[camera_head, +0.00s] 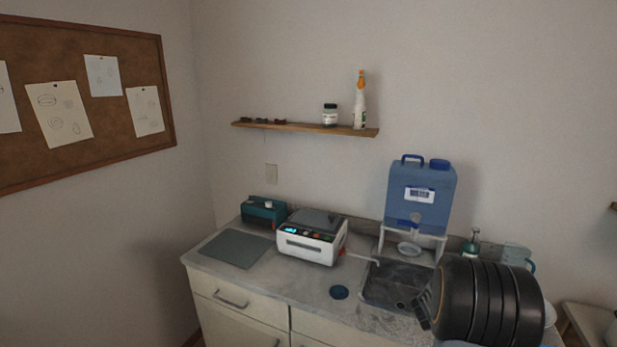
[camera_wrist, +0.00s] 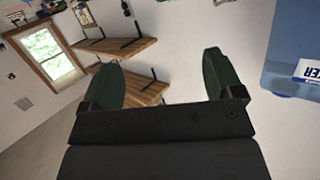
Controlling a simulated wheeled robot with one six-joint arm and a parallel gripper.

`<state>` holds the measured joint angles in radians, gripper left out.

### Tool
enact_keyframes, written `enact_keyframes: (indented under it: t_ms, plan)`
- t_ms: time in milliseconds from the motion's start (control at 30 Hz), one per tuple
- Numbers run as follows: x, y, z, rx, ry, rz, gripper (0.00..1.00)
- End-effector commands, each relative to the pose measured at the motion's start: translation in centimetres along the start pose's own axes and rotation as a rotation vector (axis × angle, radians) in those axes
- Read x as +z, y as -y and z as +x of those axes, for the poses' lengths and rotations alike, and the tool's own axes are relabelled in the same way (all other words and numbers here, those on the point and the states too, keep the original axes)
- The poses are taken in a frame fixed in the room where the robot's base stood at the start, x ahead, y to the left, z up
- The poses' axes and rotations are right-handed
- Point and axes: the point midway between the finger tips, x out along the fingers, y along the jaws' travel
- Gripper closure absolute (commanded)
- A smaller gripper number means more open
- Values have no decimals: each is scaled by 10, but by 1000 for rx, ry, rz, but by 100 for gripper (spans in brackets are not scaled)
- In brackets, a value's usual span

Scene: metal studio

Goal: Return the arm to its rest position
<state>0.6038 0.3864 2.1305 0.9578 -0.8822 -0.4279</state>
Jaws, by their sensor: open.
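My gripper (camera_wrist: 163,78) shows in the wrist view with its two dark green fingers spread wide apart. Nothing is between them. Behind the fingers are a pale wall and wooden shelves. In the head view a black, ribbed part of my arm (camera_head: 490,302) is at the lower right, in front of the counter's right end and beside the sink. My gripper's fingers cannot be made out clearly in that view.
The counter (camera_head: 365,314) holds a white device (camera_head: 310,246), a teal box (camera_head: 264,211), a grey mat (camera_head: 235,248) and a sink (camera_head: 396,283). A blue water container (camera_head: 421,199) stands behind the sink and shows in the wrist view (camera_wrist: 285,45). A wall shelf (camera_head: 300,128) is above.

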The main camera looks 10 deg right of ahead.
Motion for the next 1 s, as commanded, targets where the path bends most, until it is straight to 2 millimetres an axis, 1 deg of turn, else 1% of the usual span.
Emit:
enact_keyframes:
  t_ms: [33,167,267,300,367,400,467,500,567,600,667,700,767,800,833,900,1000]
  plan:
    - [1,12,-7,-50,17,1,14]
    - [6,46,-34,-209,91,-8,14]
    - [13,74,-64,-350,165,-30,14]
    - [16,85,-80,-414,200,-45,14]
    - [24,101,-110,-521,262,-80,14]
    - [30,111,-134,-599,312,-111,14]
    - [43,121,-176,-722,397,-180,14]
    - [53,123,-206,-800,459,-240,14]
    - [68,117,-248,-896,549,-339,14]
    - [78,108,-273,-940,605,-412,14]
    - [92,91,-305,-990,677,-521,14]
    - [99,78,-322,-1012,718,-592,14]
    - [109,58,-342,-1028,769,-691,14]
    - [114,44,-352,-1030,797,-752,14]
    - [117,34,-358,-1028,814,-793,14]
    - [123,14,-368,-1017,845,-875,14]
    - [128,-6,-375,-997,873,-955,14]
